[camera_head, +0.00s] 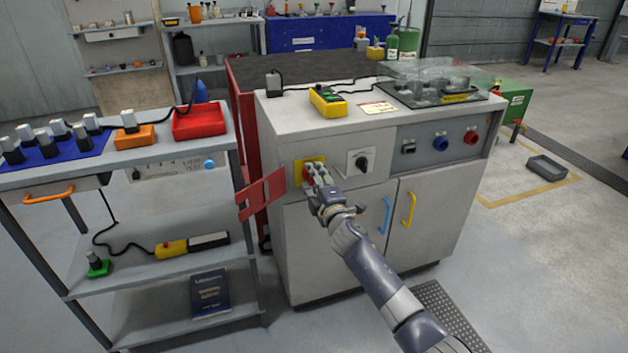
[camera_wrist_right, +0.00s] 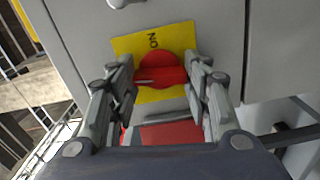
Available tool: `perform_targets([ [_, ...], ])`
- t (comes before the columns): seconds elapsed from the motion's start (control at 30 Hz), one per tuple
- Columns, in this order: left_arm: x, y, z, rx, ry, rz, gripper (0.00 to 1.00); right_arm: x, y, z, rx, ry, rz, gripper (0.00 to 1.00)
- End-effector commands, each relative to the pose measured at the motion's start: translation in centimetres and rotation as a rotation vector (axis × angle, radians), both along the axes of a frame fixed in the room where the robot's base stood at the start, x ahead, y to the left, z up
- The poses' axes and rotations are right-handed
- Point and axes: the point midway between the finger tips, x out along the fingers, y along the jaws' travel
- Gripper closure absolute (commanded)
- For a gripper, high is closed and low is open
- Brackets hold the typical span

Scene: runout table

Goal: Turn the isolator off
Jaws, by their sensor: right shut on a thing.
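The isolator is a red round knob on a yellow plate (camera_head: 298,166) on the front of the grey cabinet, left of a black rotary switch. In the right wrist view the red knob (camera_wrist_right: 160,66) has a raised grip bar lying roughly across the picture. The yellow plate (camera_wrist_right: 126,46) shows the letters ON, turned over, above the knob. My right gripper (camera_head: 314,170) is at the knob, its fingers shut on it from both sides. The gripper hides part of the knob and plate. My left gripper is not in view.
The black rotary switch (camera_head: 361,161) is close to the right of my gripper. A red hinged flap (camera_head: 262,194) sticks out at the left. Blue (camera_head: 386,214) and yellow (camera_head: 409,209) door handles are below right. A shelf trolley (camera_head: 165,255) stands at the left.

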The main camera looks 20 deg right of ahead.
Motion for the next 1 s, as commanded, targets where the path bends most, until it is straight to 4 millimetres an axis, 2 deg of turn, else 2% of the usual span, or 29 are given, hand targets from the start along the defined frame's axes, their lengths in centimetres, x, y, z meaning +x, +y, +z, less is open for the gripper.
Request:
perform_targets([
  [0.33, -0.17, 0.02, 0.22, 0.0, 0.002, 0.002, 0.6, 0.01, -0.05, -0.01, -0.13, -0.004, -0.001, 0.79],
  [0.87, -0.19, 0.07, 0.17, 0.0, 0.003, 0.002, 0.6, 0.01, -0.03, 0.03, -0.149, -0.005, -0.001, 0.79],
  [0.9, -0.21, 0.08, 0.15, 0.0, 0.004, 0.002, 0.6, 0.01, -0.03, 0.03, -0.149, -0.005, -0.001, 0.46],
  [0.97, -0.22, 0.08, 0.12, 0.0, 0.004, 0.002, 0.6, 0.01, -0.03, 0.03, -0.148, -0.005, -0.001, 0.34],
  [1.0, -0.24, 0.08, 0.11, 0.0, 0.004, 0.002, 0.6, 0.01, -0.03, 0.03, -0.148, -0.005, -0.001, 0.34],
])
